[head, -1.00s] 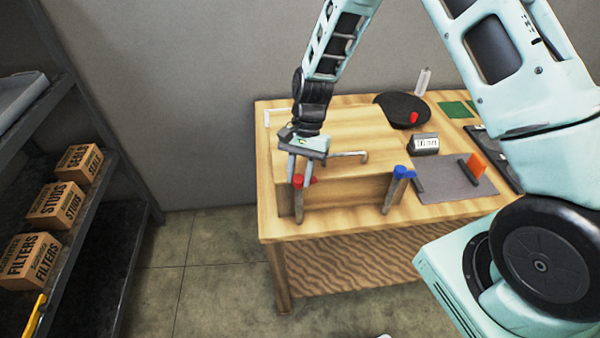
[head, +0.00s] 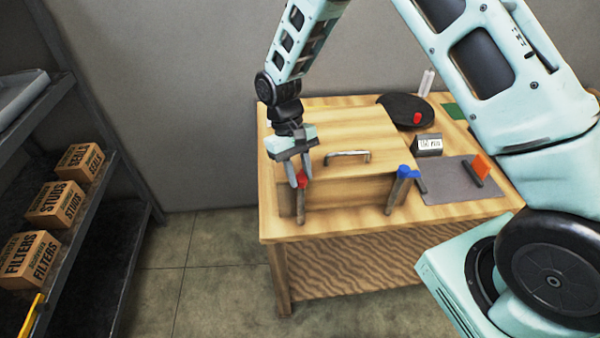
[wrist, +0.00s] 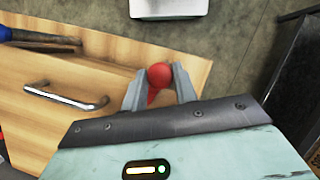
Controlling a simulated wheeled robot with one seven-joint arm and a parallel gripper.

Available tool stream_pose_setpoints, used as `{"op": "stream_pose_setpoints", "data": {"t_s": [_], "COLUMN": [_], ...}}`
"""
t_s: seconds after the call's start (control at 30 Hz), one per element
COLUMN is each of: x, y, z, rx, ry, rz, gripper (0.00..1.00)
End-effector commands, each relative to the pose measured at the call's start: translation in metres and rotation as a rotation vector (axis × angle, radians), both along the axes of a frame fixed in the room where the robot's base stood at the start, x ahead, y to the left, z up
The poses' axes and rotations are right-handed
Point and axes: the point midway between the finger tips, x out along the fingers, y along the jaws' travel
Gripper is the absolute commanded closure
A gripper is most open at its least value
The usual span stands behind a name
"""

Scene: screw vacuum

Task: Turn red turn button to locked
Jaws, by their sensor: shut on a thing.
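In the wrist view the button's round red head (wrist: 159,75) shows between the two fingertips (wrist: 159,88). A red part below the head is partly hidden by my gripper.
A metal handle (head: 347,156) stands on the box lid near my gripper. On the table to the right are a grey mat (head: 455,188), an orange piece (head: 481,166), a labelled block (head: 429,145) and a black round piece (head: 395,107). A shelf with boxes (head: 57,203) stands left.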

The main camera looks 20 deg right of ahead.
Motion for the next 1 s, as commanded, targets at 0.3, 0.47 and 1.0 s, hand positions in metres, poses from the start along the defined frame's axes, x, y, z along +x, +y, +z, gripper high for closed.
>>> {"op": "stream_pose_setpoints", "data": {"t_s": [0.3, 0.47, 1.0], "x": [0.0007, 0.0008, 0.0006], "y": [0.0017, 0.0017, 0.002], "z": [0.0002, 0.0003, 0.0007], "rx": [0.0, 0.0, 0.001], "ry": [-0.004, -0.004, -0.005], "rz": [0.222, 0.288, 0.341], "gripper": [0.94, 0.94, 0.94]}}
